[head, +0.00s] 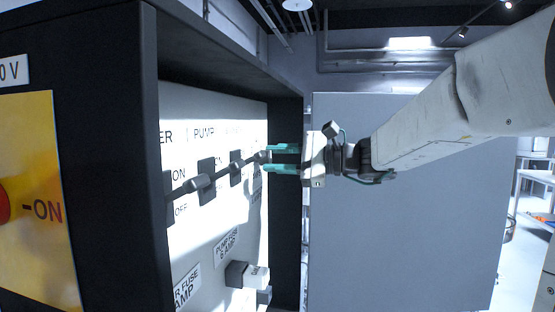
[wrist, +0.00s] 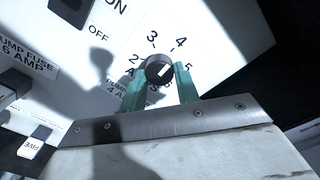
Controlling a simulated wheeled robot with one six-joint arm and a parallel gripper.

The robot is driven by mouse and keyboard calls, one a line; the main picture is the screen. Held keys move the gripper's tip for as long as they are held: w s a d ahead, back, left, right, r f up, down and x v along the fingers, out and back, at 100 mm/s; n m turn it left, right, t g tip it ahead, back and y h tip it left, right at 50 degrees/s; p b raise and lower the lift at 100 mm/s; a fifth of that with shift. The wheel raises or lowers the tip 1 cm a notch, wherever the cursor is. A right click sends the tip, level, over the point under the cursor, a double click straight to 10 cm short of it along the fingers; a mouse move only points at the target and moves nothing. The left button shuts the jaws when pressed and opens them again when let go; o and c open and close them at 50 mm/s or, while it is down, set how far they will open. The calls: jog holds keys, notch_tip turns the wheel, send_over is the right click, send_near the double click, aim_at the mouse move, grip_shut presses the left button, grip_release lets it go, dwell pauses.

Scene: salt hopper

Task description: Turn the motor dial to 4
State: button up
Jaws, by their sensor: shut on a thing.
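The motor dial (wrist: 158,66) is a round black knob with a pale pointer line on the white panel in the wrist view. Printed numbers 2, 3, 4 (wrist: 181,43) and 5 stand around it. The pale line slants up to the right, roughly toward the 4 and 5 side; its exact setting is hard to read. My gripper (head: 270,159) has teal fingers, one on each side of the knob, shut on it. In the head view it reaches the panel's far right end, where the dial itself is hard to make out.
The white panel (head: 225,130) sits inside a dark cabinet frame (head: 120,150). Black switches (head: 206,180) and fuse holders (head: 237,274) are on it. A grey cabinet door (head: 405,230) stands open behind my arm. A yellow plate (head: 40,130) with a red knob is at left.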

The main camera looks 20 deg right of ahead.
jog(key=shift+m, duration=0.3)
dwell(0.4)
jog(key=o, duration=1)
jog(key=v, duration=0.8)
jog(key=shift+a, duration=0.1)
